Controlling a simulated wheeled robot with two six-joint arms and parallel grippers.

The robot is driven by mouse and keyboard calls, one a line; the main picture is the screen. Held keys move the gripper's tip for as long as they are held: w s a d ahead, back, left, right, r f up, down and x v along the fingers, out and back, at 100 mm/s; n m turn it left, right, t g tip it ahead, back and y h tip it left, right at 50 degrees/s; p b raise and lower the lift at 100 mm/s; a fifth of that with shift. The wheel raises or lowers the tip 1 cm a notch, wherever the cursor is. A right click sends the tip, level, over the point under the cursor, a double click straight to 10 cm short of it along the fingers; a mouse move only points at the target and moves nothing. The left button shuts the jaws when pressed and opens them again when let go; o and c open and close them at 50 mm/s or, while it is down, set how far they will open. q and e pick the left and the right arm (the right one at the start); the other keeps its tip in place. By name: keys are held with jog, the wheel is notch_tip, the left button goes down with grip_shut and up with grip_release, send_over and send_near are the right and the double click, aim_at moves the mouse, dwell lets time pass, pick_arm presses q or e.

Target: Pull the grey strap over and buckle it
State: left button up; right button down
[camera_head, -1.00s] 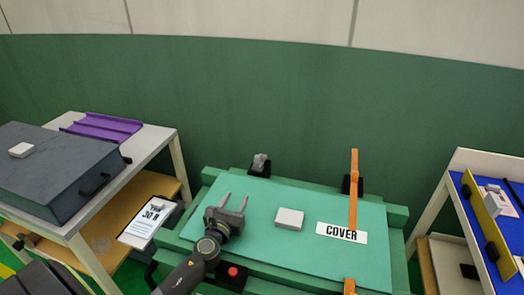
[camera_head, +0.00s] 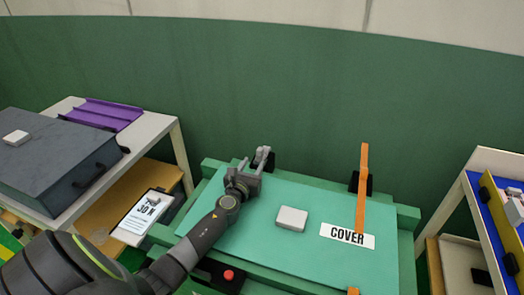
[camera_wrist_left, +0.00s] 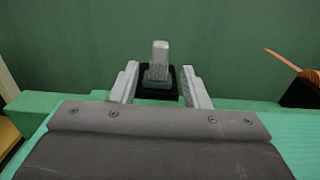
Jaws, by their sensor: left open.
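The grey strap's (camera_head: 264,152) short end stands up from a black mount at the back left edge of the green covered case (camera_head: 270,250). In the left wrist view the strap's stub (camera_wrist_left: 160,62) shows straight ahead, centred between my fingers. My left gripper (camera_head: 254,166) is open just in front of it, one finger to each side in the wrist picture; I cannot tell whether the tips reach it. An orange strap (camera_head: 363,190) lies across the case's right side. No grey buckle is clearly visible; my arm hides part of the front left. My right gripper is out of view.
A white block (camera_head: 291,218) and a COVER label (camera_head: 347,235) lie on the case top. A red button (camera_head: 229,274) is at the front. A table with a dark case (camera_head: 50,165) stands left, another table (camera_head: 455,215) right. A green wall is behind.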

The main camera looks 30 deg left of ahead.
aim_at(259, 154)
pick_arm(q)
jog(key=b+x, duration=0.3)
jog(key=x, duration=0.5)
jog(key=shift+w+a+f, duration=0.1)
jog(key=shift+w, duration=0.15)
jog(key=shift+w+a, duration=0.1)
jog(key=shift+w, duration=0.45)
grip_shut()
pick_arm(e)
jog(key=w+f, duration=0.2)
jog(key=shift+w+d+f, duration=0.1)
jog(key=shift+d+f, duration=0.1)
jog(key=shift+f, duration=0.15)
